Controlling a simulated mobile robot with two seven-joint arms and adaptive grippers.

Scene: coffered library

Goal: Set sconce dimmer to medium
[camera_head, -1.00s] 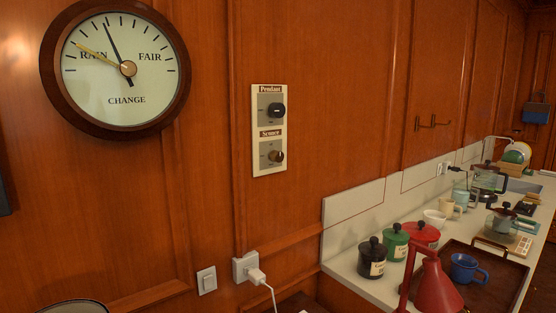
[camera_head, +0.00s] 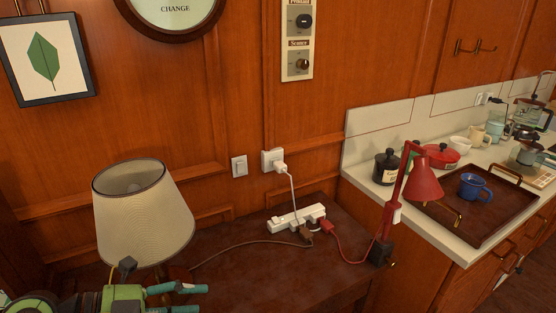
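The cream dimmer plate (camera_head: 285,70) is on the wood wall at the top centre, its top cut off by the picture's edge. Its lower knob, the brown sconce dimmer (camera_head: 302,64), sits under the "Sconce" label. The dark pendant knob (camera_head: 304,20) is above it. The markings around the knobs are too small to read. My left gripper (camera_head: 202,299), green with teal fingers, is at the bottom left below the lampshade. Its fingers are apart with nothing seen between them. It is far below and left of the plate. My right gripper is not in view.
A cream-shaded lamp (camera_head: 143,215) stands by my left gripper. A dark side table (camera_head: 260,262) below the plate holds a power strip (camera_head: 296,217) with cords. A red desk lamp (camera_head: 422,183) stands right, before the counter (camera_head: 372,160). The wall around the plate is clear.

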